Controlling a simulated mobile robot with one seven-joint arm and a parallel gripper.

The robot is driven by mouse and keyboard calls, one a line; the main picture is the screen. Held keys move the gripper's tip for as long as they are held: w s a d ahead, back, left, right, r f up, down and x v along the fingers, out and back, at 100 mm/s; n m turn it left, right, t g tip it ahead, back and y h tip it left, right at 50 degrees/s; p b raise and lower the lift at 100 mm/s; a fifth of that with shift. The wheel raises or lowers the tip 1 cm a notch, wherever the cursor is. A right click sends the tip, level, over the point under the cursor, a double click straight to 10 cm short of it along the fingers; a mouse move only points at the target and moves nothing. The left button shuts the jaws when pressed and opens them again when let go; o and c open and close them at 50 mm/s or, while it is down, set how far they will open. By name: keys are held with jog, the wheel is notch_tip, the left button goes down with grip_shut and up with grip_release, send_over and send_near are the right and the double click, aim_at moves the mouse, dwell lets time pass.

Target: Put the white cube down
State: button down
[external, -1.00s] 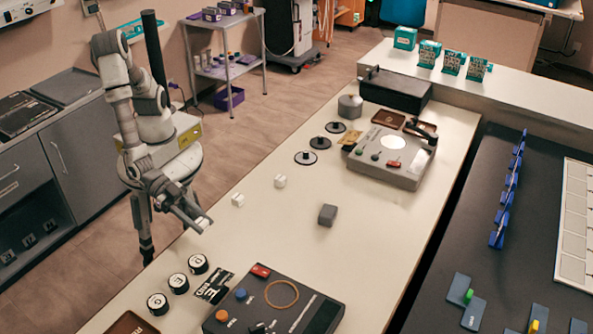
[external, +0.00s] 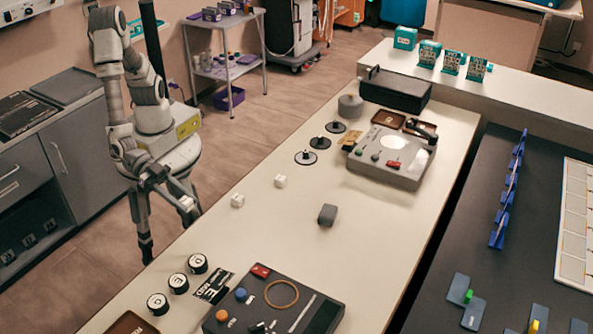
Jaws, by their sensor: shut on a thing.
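My gripper (external: 183,199) is shut on a white cube (external: 187,203), which shows small at its fingertips. In the picture they appear just outside the near left edge of the long cream table (external: 290,240); their height is hard to tell. Two more white cubes rest on the table to the right of my gripper: one (external: 237,200) closer to it and one (external: 280,181) farther right and back.
A grey cube (external: 327,215) stands mid-table. Black round pieces (external: 198,263) and a dark button console (external: 275,305) are at the front. Black discs (external: 305,157) and a grey device (external: 392,157) are farther back. The table around the two loose white cubes is clear.

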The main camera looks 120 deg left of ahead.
jog(key=w+a+r+p, duration=0.1)
jog(key=w+a+p, duration=0.1)
jog(key=w+a, duration=0.5)
jog(key=n+g+y+b, duration=0.1)
jog(key=n+y+b, duration=0.4)
jog(key=b, duration=0.4)
send_over(323, 174)
notch_tip(323, 174, down, 7)
jog(key=shift+f, duration=0.15)
notch_tip(323, 174, down, 4)
jog(key=shift+f+b, duration=0.1)
jog(key=shift+b, duration=0.45)
